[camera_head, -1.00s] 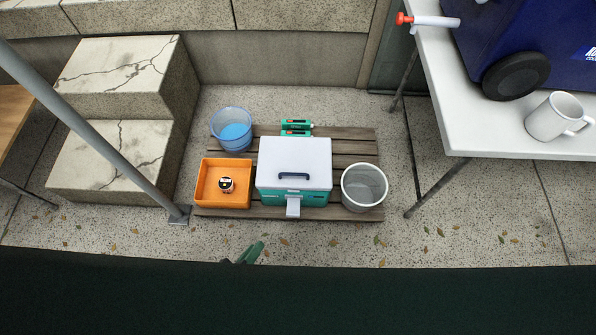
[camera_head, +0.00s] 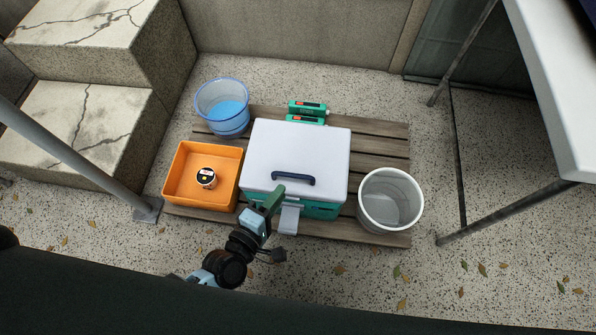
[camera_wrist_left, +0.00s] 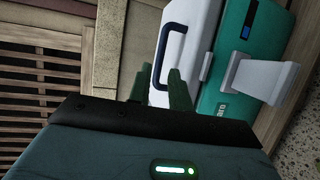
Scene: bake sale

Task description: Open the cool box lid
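The cool box has a white lid (camera_head: 296,150) with a dark handle (camera_head: 293,179), and a teal body (camera_head: 322,210). The lid lies closed. A grey latch (camera_head: 289,219) sticks out at its front. My left gripper (camera_head: 272,197) is at the front edge of the box, just left of the latch and below the handle in the picture. The handle (camera_wrist_left: 169,55) and latch (camera_wrist_left: 262,78) also show there, beyond the fingers. My right gripper is not in view.
The box stands on a wooden pallet (camera_head: 385,145). An orange tray (camera_head: 176,178) with a small round jar is at left, a blue bucket (camera_head: 222,106) behind it, a grey bin (camera_head: 391,200) at right. Two green items (camera_head: 307,108) lie behind. A slanted pole (camera_head: 75,160) stands left.

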